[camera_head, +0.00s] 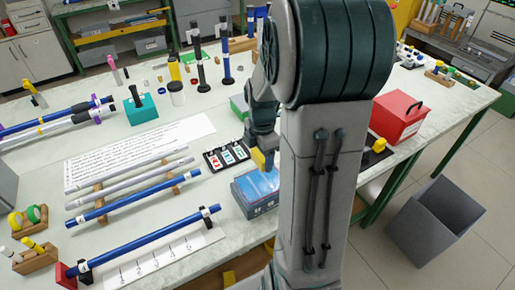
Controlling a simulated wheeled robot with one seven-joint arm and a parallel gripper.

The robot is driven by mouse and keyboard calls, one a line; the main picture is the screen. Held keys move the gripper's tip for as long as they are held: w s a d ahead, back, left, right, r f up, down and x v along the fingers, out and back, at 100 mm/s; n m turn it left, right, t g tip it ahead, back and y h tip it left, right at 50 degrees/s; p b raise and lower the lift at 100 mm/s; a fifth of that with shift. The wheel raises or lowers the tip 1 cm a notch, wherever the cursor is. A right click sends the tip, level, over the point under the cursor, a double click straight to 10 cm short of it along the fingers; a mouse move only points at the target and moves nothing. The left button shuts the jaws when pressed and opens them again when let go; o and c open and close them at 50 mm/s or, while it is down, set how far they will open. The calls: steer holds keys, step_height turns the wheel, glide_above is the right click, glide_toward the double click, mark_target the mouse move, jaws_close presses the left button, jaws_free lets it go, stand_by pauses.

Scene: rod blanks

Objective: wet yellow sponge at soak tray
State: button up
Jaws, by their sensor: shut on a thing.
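My gripper (263,147) points down near the middle of the bench and is shut on the yellow sponge (261,160). The sponge shows as a small yellow block below the jaws. The soak tray (257,207) is a blue-grey box with a light blue surface inside, directly below the sponge in the picture. The sponge overlaps the tray's back edge in view. I cannot tell whether it touches the tray. My arm hides the tray's right side.
Blue and grey rods (137,199) lie on wooden supports at left. A black tray with coloured tags (226,154) stands close left of my gripper. A red box (399,117) stands at right. A grey bin (436,219) is on the floor. Bottles and upright holders stand behind.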

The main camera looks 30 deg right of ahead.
mark_target(261, 163)
steer(key=shift+f+b, duration=3.95)
steer(key=shift+f, duration=1.3)
steer(key=shift+r+p, duration=2.7)
steer(key=shift+r, duration=0.65)
step_height(261, 163, up, 4)
steer(key=p, duration=0.3)
